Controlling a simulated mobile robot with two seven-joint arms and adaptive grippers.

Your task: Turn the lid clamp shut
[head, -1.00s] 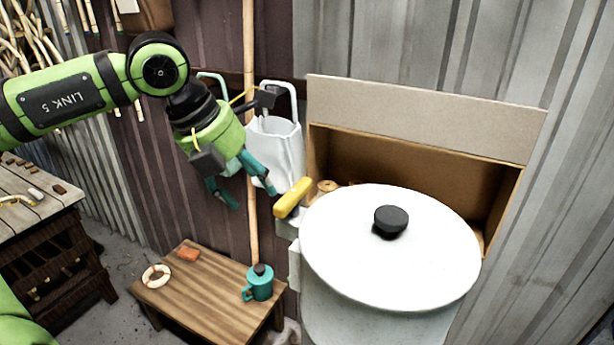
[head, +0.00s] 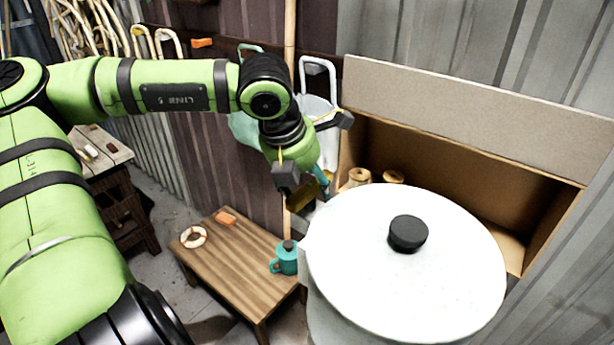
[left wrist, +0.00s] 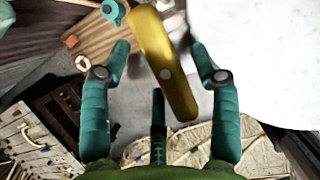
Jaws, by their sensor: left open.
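The lid clamp is a yellow bar (left wrist: 163,62) with a pale pivot dot, seen in the left wrist view. It lies slantwise between the teal fingers of my left gripper (left wrist: 160,58), beside the edge of the white round lid (left wrist: 268,60). The fingers are open, with a gap on each side of the bar. In the head view my left gripper (head: 316,182) is at the left rim of the lid (head: 400,285), which has a black knob (head: 408,233). My right gripper is not in view.
A tan open box (head: 470,180) stands behind the lid. A corrugated wall is behind.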

